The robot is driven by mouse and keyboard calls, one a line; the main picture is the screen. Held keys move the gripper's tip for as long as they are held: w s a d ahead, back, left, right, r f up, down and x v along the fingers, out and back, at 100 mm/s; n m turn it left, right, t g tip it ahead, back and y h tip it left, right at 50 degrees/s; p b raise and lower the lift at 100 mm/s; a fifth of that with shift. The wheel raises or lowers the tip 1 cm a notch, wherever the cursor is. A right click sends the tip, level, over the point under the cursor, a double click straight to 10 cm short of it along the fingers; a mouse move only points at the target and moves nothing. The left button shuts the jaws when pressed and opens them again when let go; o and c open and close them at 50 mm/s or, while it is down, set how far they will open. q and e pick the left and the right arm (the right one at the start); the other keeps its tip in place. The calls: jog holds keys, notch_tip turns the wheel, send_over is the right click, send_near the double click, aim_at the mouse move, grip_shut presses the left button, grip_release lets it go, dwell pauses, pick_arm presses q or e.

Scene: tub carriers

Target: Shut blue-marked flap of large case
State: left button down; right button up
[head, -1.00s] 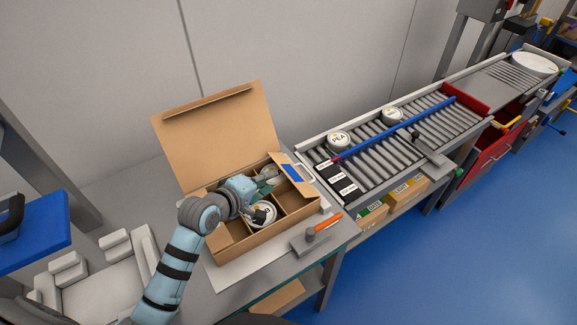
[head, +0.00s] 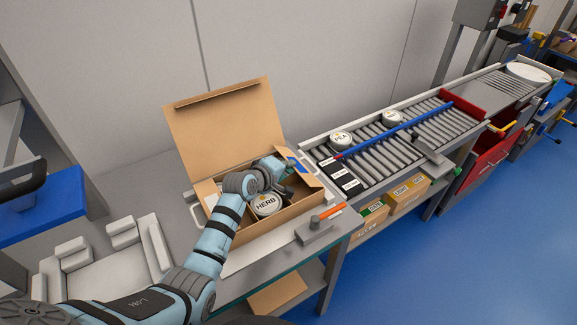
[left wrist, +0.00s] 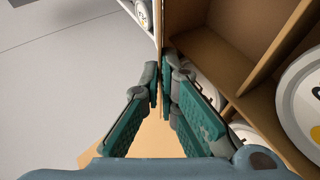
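The large case (head: 278,224) is an open cardboard box with dividers; its big lid (head: 225,130) stands up at the back. At its right end the blue-marked flap (head: 311,182) stands out, its blue patch (head: 294,166) partly hidden by my gripper. My left gripper (head: 288,174) is at this flap, above the right compartments. A tub marked HERB (head: 266,205) sits inside the case. My right gripper is out of view.
An orange-handled tool (head: 328,213) lies right of the case. A roller conveyor (head: 380,150) with PEA tub (head: 341,139) and another tub (head: 392,118) stands to the right. A white moulded tray (head: 105,262) is at left. Bare bench lies behind the tray.

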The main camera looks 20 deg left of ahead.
pick_arm(q)
jog(key=shift+s+a+f+n+t+h+b, duration=0.2)
jog(key=shift+f+t+b, duration=0.35)
jog(key=shift+b, duration=0.75)
jog(key=shift+a+f+n+t+h+b, duration=0.1)
jog(key=shift+f+n+t+h+b, duration=0.3)
jog(key=shift+b, duration=0.85)
jog(key=shift+f+t+b, duration=0.1)
jog(key=shift+t+b, duration=0.15)
jog(key=shift+b, duration=0.1)
jog(key=shift+r, duration=0.25)
jog(key=c, duration=1.9)
grip_release()
jog(key=shift+w+d, duration=0.1)
jog(key=shift+w+f, duration=0.15)
jog(key=shift+f, duration=0.05)
jog(key=shift+r, duration=0.1)
